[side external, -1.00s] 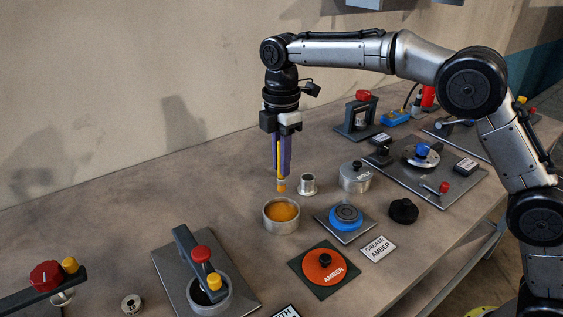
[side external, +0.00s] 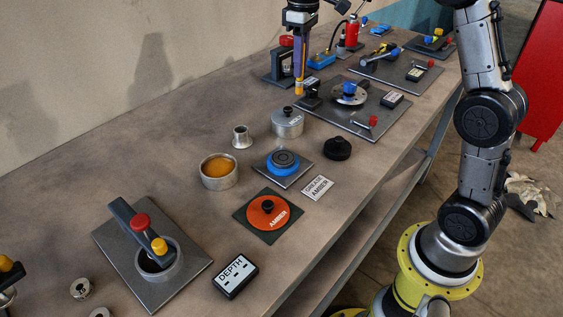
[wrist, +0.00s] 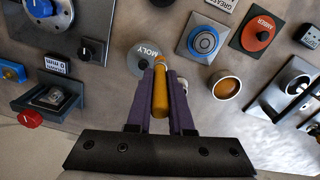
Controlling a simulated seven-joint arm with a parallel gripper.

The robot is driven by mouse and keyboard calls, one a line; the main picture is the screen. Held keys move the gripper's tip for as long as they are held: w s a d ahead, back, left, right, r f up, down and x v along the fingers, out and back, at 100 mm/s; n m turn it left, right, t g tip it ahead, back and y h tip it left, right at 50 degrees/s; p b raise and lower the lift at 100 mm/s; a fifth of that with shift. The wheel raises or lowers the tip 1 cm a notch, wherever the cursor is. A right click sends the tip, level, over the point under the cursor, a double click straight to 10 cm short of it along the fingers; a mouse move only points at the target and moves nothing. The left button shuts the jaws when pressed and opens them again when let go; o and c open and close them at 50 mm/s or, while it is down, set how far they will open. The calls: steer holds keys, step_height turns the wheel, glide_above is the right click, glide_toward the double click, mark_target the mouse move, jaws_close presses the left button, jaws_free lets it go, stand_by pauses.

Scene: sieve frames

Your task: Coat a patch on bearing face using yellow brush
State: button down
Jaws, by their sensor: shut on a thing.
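My gripper (side external: 300,66) has purple fingers shut on the yellow brush (side external: 299,88), which points down with its tip amber-coloured. In the wrist view the brush (wrist: 160,95) lies between the fingers, over the edge of the grey MOLY tin (wrist: 142,60). In the side view it hangs in front of the dark stand (side external: 279,68) with a red knob, left of a plate with a round silver disc (side external: 343,100) and blue knob. I cannot tell for certain which part is the bearing face. The brush tip appears to touch nothing.
An open cup of amber grease (side external: 219,184) stands near the middle. Close by are a short metal spool (side external: 241,138), the MOLY tin (side external: 287,124), a blue ring fixture (side external: 283,163), a black knob (side external: 337,149) and an orange AMBER lid (side external: 268,213). Bare bench lies left of the cup.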

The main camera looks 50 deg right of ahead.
steer(key=m, duration=0.2)
steer(key=shift+s+a+f+m, duration=0.1)
steer(key=shift+s+f+m, duration=0.1)
steer(key=shift+m, duration=0.1)
steer(key=shift+f+m, duration=0.2)
steer(key=shift+m, duration=0.2)
steer(key=s+a+f+n, duration=0.1)
steer(key=s+a, duration=0.1)
steer(key=a, duration=0.5)
steer(key=s+a+f, duration=0.2)
steer(key=a, duration=0.4)
steer(key=f, duration=0.5)
steer(key=d+f, duration=0.1)
steer(key=f, duration=0.1)
steer(key=shift+w+f, duration=0.15)
steer(key=shift+f, duration=0.25)
steer(key=shift+d, duration=2.6)
steer(key=shift+a, duration=3.15)
steer(key=shift+w, duration=0.35)
steer(key=shift+w+d, duration=0.1)
steer(key=shift+d, duration=2.95)
steer(key=shift+a, duration=2.95)
step_height(320, 180, up, 8)
